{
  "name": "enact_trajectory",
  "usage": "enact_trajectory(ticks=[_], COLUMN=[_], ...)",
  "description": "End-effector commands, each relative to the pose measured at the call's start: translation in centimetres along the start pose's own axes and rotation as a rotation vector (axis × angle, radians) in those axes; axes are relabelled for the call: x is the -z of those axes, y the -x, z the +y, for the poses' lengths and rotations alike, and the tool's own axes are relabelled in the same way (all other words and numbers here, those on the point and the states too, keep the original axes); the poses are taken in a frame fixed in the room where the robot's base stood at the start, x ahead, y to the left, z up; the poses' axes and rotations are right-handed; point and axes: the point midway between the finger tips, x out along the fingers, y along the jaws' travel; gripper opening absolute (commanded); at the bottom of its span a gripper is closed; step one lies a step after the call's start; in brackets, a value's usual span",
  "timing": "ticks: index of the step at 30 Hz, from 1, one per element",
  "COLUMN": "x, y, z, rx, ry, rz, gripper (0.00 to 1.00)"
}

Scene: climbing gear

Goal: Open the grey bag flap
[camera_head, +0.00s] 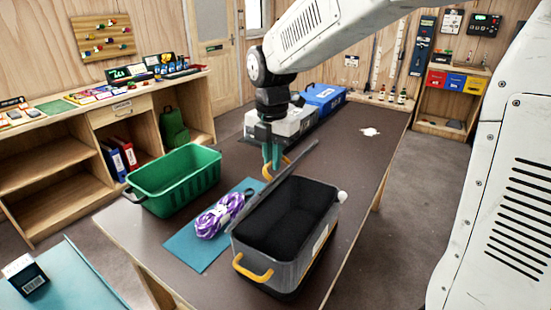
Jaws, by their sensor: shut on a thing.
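The grey bag (318,247) stands on the dark table with its top uncovered and a black interior showing. Its grey flap (298,160) stands tilted up along the bag's left side, seen nearly edge-on. My gripper (271,167) has teal fingers pointing down at the outer left side of the flap. It is shut on an orange loop (286,165) at the flap; the exact contact is small and partly hidden. A second orange handle (252,271) is on the bag's near end.
A purple-and-white rope (220,214) lies on a blue mat (187,243) left of the bag. A green crate (176,186) stands farther left. White (291,124) and blue (325,97) boxes stand behind. The table's right side is mostly clear.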

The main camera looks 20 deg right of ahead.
Motion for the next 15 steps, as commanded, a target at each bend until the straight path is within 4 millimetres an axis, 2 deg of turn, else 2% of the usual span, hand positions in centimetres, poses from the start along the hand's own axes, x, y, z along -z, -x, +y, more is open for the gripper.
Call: enact_trajectory(ticks=[7,15], x=[0.1,0.1], y=[-0.2,-0.1], z=[0.3,2.0], rx=[0.002,0.004], ry=[0.001,0.001], rz=[0.002,0.003], gripper=[0.0,0.0])
